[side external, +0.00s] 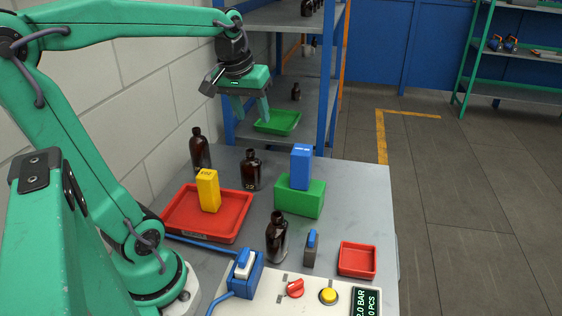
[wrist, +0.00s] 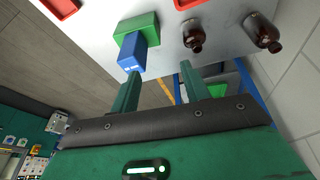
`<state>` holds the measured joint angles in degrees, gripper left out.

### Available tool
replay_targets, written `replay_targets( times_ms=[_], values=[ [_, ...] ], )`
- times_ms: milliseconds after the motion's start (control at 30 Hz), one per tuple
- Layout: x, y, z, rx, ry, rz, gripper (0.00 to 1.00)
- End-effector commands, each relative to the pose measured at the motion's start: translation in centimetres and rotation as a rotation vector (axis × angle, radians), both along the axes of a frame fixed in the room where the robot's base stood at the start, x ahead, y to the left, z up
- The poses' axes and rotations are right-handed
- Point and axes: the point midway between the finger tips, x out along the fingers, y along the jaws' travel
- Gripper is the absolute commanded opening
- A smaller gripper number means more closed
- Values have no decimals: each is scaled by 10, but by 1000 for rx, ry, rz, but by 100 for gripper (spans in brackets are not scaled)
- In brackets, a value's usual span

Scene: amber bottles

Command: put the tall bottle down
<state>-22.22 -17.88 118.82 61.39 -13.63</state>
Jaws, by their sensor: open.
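Three amber bottles stand upright on the grey table: one at the back left (side external: 200,152), one in the middle (side external: 251,172) and one at the front (side external: 277,240). I cannot tell for sure which is the tall bottle. My gripper (side external: 252,117) is open and empty, raised above the table's far edge and apart from every bottle. In the wrist view, the open fingers (wrist: 160,70) have nothing between them. The middle bottle (wrist: 193,38) and back-left bottle (wrist: 263,33) show beyond them; the front bottle is not visible there.
A yellow box (side external: 208,191) stands in a red tray (side external: 180,229). A small red tray (side external: 357,260) and control panel (side external: 250,307) are at the front. Shelving (side external: 328,90) with a green tray (side external: 277,122) stands behind.

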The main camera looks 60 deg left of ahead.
Motion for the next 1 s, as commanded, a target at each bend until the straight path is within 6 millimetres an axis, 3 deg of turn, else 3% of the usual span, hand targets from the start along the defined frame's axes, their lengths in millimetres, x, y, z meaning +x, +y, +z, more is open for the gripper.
replay_targets(
  times_ms=[33,200,433,633,1000],
  values=[
    [-6,-17,-1,13,-17,-60,46],
    [-28,-61,-12,55,-65,-255,46],
    [-59,-104,-32,103,-129,-487,46],
    [-73,-120,-43,125,-160,-590,46],
    [-76,-123,-46,128,-163,-608,46]
  ],
)
